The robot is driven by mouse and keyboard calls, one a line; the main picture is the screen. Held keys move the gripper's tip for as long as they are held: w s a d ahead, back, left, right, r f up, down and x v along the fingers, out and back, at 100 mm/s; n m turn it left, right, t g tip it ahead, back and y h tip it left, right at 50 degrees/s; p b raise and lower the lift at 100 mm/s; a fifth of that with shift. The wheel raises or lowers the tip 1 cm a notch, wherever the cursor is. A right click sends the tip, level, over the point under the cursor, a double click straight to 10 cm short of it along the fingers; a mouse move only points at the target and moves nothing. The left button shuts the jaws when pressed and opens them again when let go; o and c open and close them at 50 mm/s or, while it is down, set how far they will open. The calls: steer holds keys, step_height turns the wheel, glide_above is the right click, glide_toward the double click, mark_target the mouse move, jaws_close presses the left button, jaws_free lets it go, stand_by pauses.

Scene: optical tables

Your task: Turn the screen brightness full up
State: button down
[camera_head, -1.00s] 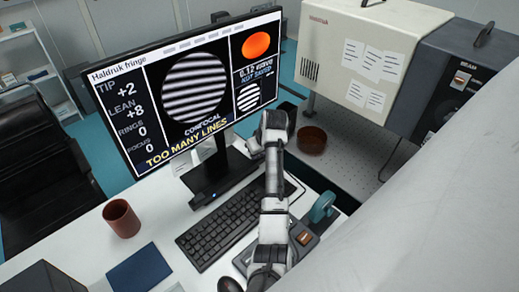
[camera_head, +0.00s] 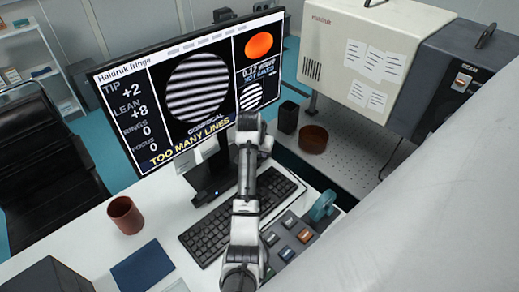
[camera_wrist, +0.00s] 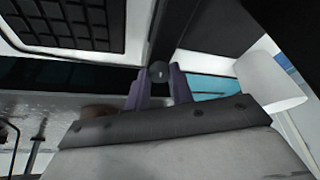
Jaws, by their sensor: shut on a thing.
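The screen (camera_head: 190,95) stands on the desk, lit, showing striped discs and the words "TOO MANY LINES". Its picture is clearly readable. My gripper (camera_wrist: 160,84) shows in the wrist view with two purple fingers, one on each side of a small dark round knob (camera_wrist: 159,71). The fingers are closed on the knob at their tips. In the head view my wrist is by the screen's lower right corner and hides the fingers and the knob. I cannot tell from that view how the knob is fixed to the screen.
A keyboard (camera_head: 215,232) and a button box (camera_head: 285,238) with a blue-green part (camera_head: 322,205) lie on the desk beneath my arm. A brown cup (camera_head: 125,215) stands at left. A brown bowl (camera_head: 313,139) and a dark block (camera_head: 288,117) are at right.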

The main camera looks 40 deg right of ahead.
steer(key=shift+w+m, duration=0.1)
steer(key=shift+m, duration=0.5)
steer(key=shift+g, duration=0.3)
steer(key=shift+r, duration=0.1)
steer(key=c, duration=1.2)
jaws_free()
steer(key=shift+a+r, duration=0.15)
steer(key=shift+r, duration=0.15)
steer(key=s+a, duration=0.1)
steer(key=a, duration=0.2)
steer(key=s+a, duration=0.2)
steer(key=a, duration=0.2)
steer(key=s+a, duration=0.2)
steer(key=a, duration=0.2)
steer(key=shift+a+r, duration=0.1)
steer(key=shift+r, duration=0.1)
